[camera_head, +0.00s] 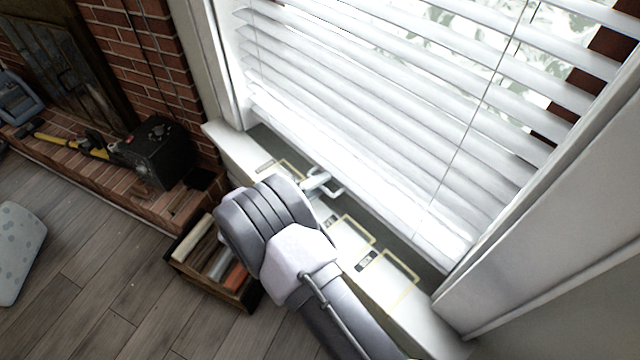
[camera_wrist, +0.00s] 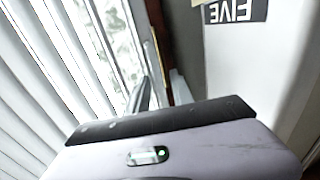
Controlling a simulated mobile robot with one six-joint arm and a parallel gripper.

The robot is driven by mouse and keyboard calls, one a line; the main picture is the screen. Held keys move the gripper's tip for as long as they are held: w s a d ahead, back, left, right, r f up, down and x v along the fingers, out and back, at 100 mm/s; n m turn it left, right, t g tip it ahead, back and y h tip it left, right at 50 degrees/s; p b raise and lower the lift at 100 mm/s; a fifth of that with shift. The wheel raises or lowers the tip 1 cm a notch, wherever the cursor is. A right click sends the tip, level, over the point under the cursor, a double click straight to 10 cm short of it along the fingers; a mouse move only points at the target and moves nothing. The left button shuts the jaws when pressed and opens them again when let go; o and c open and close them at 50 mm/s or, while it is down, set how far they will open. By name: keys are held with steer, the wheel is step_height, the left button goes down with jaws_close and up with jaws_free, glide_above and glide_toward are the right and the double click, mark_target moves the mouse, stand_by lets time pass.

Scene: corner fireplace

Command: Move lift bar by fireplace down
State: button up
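The white slatted blind (camera_head: 390,100) hangs over the window, right of the fireplace. Its bottom bar (camera_head: 345,166), which I take as the lift bar, runs slantwise just above the sill. My arm's end covers part of the sill. Small pale parts beyond it, which look like my gripper (camera_head: 325,183), are close to the bar's lower edge; I cannot tell whether they touch it. The wrist view shows my gripper's body (camera_wrist: 160,150) at the bottom, with slats (camera_wrist: 45,70) to the left.
The sill (camera_head: 232,150) has outlined squares and labels; one label reading FIVE (camera_wrist: 238,10) shows upside down. A brick fireplace (camera_head: 150,65) with a black box (camera_head: 155,152) on its hearth stands left. An open crate (camera_head: 247,298) sits below the sill. Left floor is mostly clear.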

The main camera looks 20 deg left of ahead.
steer(key=p+v, duration=0.5)
steer(key=v, duration=1.2)
steer(key=shift+s, duration=0.25)
steer(key=shift+w+d+r, duration=0.1)
steer(key=shift+w, duration=0.05)
steer(key=shift+c, duration=1.3)
steer(key=w+d+r+g+p, duration=0.2)
steer(key=g, duration=0.1)
steer(key=w+d+r+n+g+h+p, duration=0.1)
steer(key=w+d+r+g+p, duration=0.1)
steer(key=d+g, duration=0.1)
steer(key=shift+w+p, duration=0.35)
jaws_close()
steer(key=w+r+n+g+y+p, duration=0.3)
steer(key=w+r+g+y+p, duration=0.25)
steer(key=w+r, duration=0.35)
step_height(320, 180, down, 13)
steer(key=w+y+b, duration=0.1)
steer(key=b, duration=0.5)
steer(key=shift+d+g+b, duration=0.3)
steer(key=shift+d+g, duration=0.05)
steer(key=shift+d, duration=0.1)
